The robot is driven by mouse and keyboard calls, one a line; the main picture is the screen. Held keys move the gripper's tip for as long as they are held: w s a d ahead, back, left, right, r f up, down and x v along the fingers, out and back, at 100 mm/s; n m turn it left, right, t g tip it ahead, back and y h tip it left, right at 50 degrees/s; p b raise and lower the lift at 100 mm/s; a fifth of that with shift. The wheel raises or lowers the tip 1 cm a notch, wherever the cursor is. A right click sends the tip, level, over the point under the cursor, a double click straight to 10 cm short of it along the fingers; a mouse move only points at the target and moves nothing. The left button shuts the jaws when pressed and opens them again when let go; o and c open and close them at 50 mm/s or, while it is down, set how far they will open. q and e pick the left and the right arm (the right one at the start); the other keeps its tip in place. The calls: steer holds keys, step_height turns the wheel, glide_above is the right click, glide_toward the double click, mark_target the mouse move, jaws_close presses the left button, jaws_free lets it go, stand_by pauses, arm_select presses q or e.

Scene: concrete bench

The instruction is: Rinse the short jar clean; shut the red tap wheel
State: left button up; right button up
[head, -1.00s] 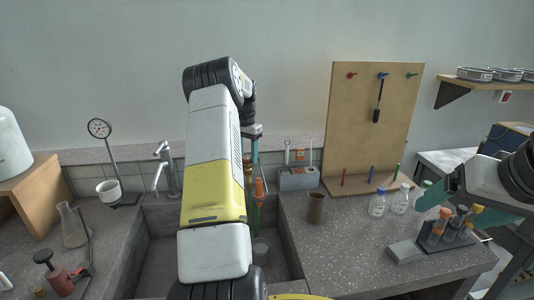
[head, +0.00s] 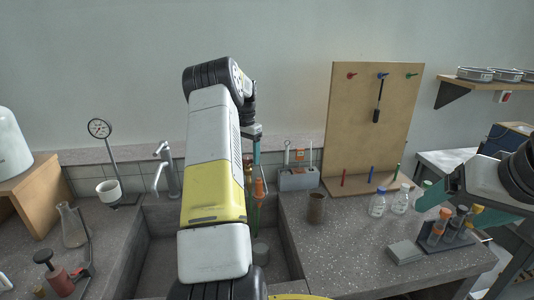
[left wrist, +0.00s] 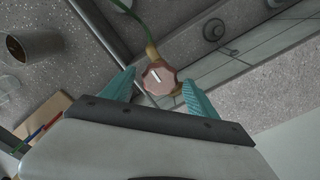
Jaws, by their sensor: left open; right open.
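The red tap wheel (left wrist: 160,77) has a pale bar mark on its face and sits on a brass fitting. In the left wrist view it lies between the teal fingertips of my open left gripper (left wrist: 159,80), with no clear grip on it. In the head view my left arm covers much of the sink, and the gripper (head: 256,150) shows above an orange-red part (head: 260,188). A short grey jar (head: 261,251) stands in the sink, partly hidden. A brown jar (head: 316,208) stands on the bench to the right. My right gripper (head: 440,208) is open near a tube rack.
A tap (head: 166,168) stands behind the sink (head: 143,245). The tube rack (head: 446,241), bottles (head: 377,203) and a grey block (head: 404,252) are at the right. A pegboard (head: 350,110) rises behind. Bench around the brown jar is clear.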

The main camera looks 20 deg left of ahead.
mark_target(248, 157)
arm_select(q)
step_height(248, 157, up, 8)
steer(key=shift+f, duration=0.25)
steer(key=shift+r, duration=0.15)
stand_by(0.4)
steer(key=shift+d+r, duration=0.15)
steer(key=shift+r, duration=0.05)
steer(key=s+d+r+t, duration=0.3)
steer(key=s+d+r, duration=1.15)
steer(key=d, duration=0.25)
steer(key=s+d+f+n+t+h, duration=0.1)
steer(key=s+d, duration=0.4)
steer(key=s, duration=0.5)
steer(key=s+d+f+n+t+h, duration=0.1)
steer(key=s+d, duration=0.4)
steer(key=s, duration=0.5)
step_height(248, 157, down, 2)
steer(key=shift+s+d+f+t, duration=0.15)
steer(key=shift+s+d+t, duration=0.25)
steer(key=shift+t, duration=0.2)
